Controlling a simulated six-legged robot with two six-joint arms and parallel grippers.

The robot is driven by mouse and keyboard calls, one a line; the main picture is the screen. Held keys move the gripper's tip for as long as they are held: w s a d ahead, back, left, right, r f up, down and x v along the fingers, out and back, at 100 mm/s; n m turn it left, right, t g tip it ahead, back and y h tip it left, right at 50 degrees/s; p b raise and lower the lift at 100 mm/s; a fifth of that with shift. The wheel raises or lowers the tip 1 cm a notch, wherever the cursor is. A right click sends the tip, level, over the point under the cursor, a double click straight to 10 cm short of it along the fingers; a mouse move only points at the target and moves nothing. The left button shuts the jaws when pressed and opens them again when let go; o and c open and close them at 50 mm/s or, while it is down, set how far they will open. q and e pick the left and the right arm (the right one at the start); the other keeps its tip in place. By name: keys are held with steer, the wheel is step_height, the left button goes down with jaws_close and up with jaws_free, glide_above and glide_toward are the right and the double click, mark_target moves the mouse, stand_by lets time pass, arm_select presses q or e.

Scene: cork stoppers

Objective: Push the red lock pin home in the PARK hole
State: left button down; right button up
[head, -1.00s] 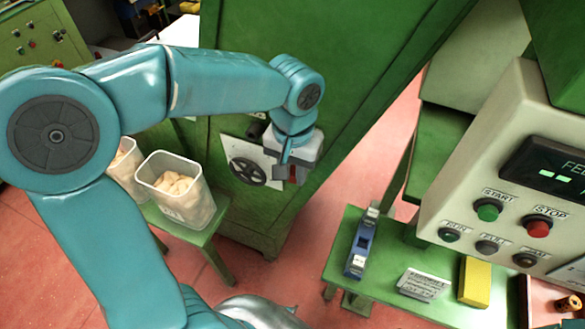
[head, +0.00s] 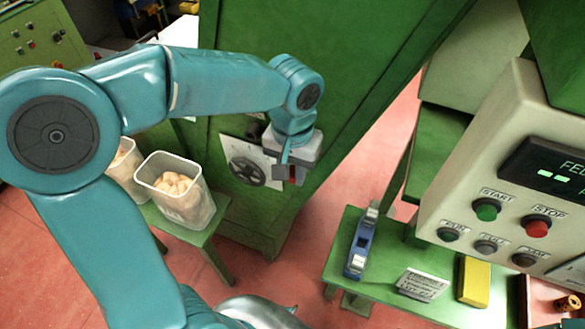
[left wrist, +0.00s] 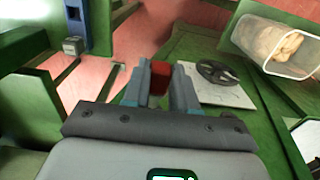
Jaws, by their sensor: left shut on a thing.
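My left gripper (head: 291,176) is at the right edge of a white plate (head: 238,152) on the green cabinet. The plate carries a dark handwheel (head: 247,171). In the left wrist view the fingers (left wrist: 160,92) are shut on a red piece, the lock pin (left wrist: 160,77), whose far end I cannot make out. The plate (left wrist: 230,96) and handwheel (left wrist: 217,72) lie just right of the fingers there. The PARK hole is not visible, and I cannot tell how deep the pin sits. My right gripper is not in view.
Clear bins of corks (head: 178,196) stand on a green bench to the left. At the right, a green table (head: 341,262) holds a blue tool (head: 361,243), a label card (head: 421,284) and a yellow block (head: 475,281). A control panel (head: 500,190) stands above it.

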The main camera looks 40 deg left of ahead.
arm_select(q)
steer(key=shift+w+a+p, duration=0.2)
steer(key=shift+w+p, duration=0.1)
steer(key=shift+w, duration=0.55)
steer(key=shift+w+a+p, duration=0.15)
steer(key=shift+w+p, duration=0.15)
steer(key=shift+w, duration=0.5)
stand_by(1.4)
steer(key=c, duration=0.8)
jaws_free()
steer(key=shift+s, duration=0.1)
step_height(320, 180, up, 16)
steer(key=shift+r+p, duration=0.15)
steer(key=shift+p, duration=0.5)
